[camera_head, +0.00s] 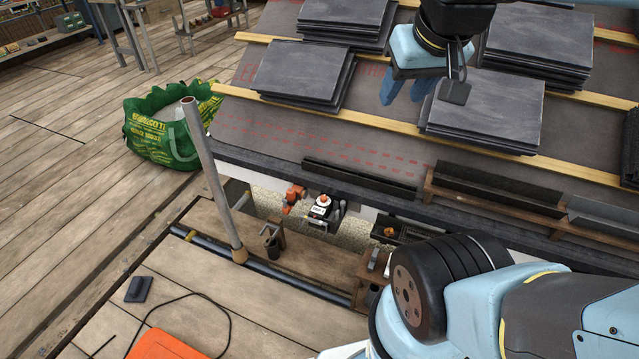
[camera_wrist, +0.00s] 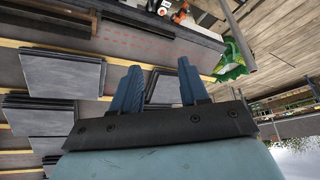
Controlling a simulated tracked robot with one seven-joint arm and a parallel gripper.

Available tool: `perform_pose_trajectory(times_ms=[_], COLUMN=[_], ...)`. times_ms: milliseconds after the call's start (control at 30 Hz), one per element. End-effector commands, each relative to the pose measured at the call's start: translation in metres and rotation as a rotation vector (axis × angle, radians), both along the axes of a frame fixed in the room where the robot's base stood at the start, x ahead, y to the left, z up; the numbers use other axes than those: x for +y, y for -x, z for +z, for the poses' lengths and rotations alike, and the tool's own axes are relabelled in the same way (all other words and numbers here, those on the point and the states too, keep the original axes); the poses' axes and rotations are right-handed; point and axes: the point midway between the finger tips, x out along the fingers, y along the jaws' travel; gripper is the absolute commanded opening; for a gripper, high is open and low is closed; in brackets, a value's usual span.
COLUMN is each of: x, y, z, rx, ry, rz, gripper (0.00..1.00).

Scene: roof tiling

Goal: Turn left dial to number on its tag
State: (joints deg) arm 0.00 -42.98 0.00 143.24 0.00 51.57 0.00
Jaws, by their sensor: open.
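A small white device with an orange-topped round part (camera_head: 322,201), which looks like a dial, sits below the roof's lower edge in the head view. A small pale tag (camera_head: 319,211) with dark marks is on its front; I cannot read the number. Another small orange part (camera_head: 389,231) lies to its right on a dark tray; I cannot tell if it is a dial. My gripper (camera_head: 403,92) is above the roof slates, well up and right of the device. In the wrist view its two blue fingers (camera_wrist: 159,68) are apart with nothing between them.
Slate stacks (camera_head: 306,73) lie on the sloped roof (camera_head: 270,125) between wooden battens. An upright pole (camera_head: 212,180) stands left of the device. A green bag (camera_head: 160,133) sits on the plank floor. An orange tool (camera_head: 293,197) is just left of the device.

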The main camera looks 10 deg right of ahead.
Motion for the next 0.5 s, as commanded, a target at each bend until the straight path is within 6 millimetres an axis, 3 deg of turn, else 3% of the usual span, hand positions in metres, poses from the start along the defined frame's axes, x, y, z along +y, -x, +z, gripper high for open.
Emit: perform_pose_trajectory(times_ms=[167,267,500], x=[0.0,0.0,0.003], y=[-0.004,-0.017,-0.078], z=[0.002,0.003,0.007], rx=[0.004,0.015,0.063], ry=[0.003,0.013,0.056], rz=[0.004,0.016,0.075], gripper=[0.44,0.44,0.44])
